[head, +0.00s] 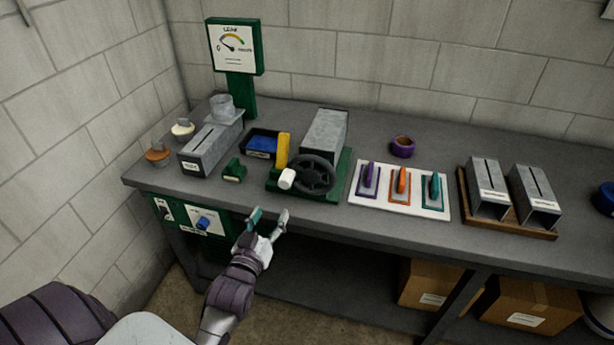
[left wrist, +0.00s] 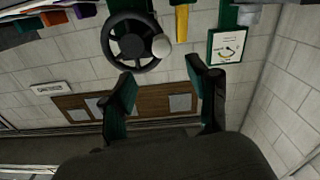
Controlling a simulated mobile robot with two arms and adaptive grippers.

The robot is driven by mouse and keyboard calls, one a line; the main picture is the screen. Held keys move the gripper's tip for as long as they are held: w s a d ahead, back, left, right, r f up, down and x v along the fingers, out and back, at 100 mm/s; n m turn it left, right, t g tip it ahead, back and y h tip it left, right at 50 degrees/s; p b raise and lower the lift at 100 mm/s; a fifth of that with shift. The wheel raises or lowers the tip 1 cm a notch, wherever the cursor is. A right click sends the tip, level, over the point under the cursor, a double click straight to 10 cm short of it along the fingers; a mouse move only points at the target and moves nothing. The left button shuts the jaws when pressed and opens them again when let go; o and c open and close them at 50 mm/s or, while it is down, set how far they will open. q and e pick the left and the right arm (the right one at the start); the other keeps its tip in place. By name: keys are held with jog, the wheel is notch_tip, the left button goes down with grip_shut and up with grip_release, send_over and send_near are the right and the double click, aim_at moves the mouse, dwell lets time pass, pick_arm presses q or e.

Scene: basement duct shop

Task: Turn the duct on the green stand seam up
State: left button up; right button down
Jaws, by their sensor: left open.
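The grey duct (head: 325,132) lies on the green stand (head: 343,184) near the middle of the bench; no seam line shows on its visible faces. A dark handwheel (head: 316,176) with a white knob (head: 287,179) is at the stand's front, and a yellow lever (head: 282,150) stands to its left. My left gripper (head: 269,216) is open and empty, in front of the bench edge and below the knob, apart from it. In the left wrist view, the wheel (left wrist: 113,42) and its knob (left wrist: 161,46) show beyond the open fingers (left wrist: 161,78). My right gripper is not in view.
A green gauge post (head: 237,60), another duct (head: 210,148) and a blue bin (head: 262,145) stand to the left. A white board (head: 400,207) with several coloured-handled tools and a wooden tray (head: 508,222) with two ducts lie right. Cardboard boxes (head: 520,308) sit below.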

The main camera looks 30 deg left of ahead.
aim_at(284, 185)
pick_arm(q)
jog(key=p+x, duration=0.2)
jog(key=x, duration=1)
jog(key=shift+r+p, duration=0.1)
jog(key=shift+p, duration=0.2)
jog(key=shift+w+a, duration=0.2)
jog(key=shift+w, duration=0.45)
jog(key=shift+c, duration=0.3)
grip_shut()
